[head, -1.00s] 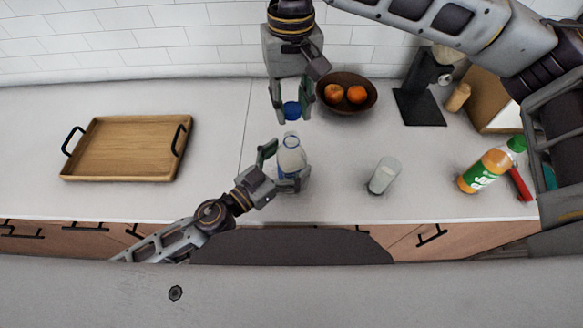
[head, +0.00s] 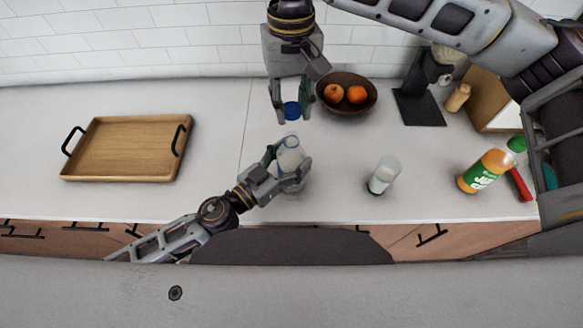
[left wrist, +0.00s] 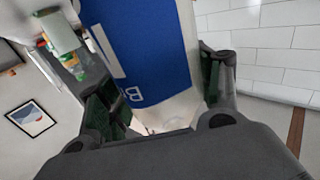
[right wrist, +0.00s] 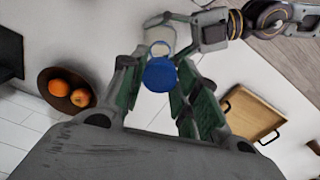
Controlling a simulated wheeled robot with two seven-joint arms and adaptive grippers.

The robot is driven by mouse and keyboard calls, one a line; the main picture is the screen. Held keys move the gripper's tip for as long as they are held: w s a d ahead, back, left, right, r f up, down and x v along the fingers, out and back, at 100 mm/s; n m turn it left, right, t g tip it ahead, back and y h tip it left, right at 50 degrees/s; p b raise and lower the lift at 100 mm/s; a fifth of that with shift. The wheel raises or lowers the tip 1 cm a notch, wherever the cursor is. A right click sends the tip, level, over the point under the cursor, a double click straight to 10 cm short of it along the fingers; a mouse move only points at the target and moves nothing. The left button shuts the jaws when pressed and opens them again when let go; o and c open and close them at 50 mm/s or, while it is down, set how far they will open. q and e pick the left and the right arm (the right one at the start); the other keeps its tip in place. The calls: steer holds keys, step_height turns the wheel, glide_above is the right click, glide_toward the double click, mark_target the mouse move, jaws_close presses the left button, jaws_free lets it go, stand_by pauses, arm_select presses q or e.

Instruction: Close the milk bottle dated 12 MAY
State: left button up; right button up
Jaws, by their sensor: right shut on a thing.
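A clear milk bottle (head: 291,158) with a white and blue label stands uncapped on the counter, slightly left of my body's middle. My left gripper (head: 290,172) is around it from the near side, with a finger on each side. In the left wrist view the blue label (left wrist: 145,45) fills the space between the spread fingers; firm contact cannot be told. No date is readable. My right gripper (head: 291,108) is shut on a blue cap (head: 291,111), held above and beyond the bottle's mouth. The cap also shows in the right wrist view (right wrist: 160,74).
A glass with whitish contents (head: 384,175) stands right of the bottle, then an orange juice bottle (head: 485,170). A fruit bowl (head: 370,102) is close behind, right of the cap. A wooden tray (head: 125,148) lies left. A dark stand (head: 420,105) is at the back right.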

mark_target(292, 137)
arm_select(q)
steer(key=c, duration=0.7)
arm_select(e)
steer(key=shift+f, duration=2.5)
steer(key=shift+f, duration=0.15)
steer(key=shift+f, duration=0.75)
steer(key=shift+f, duration=0.55)
arm_select(q)
jaws_close()
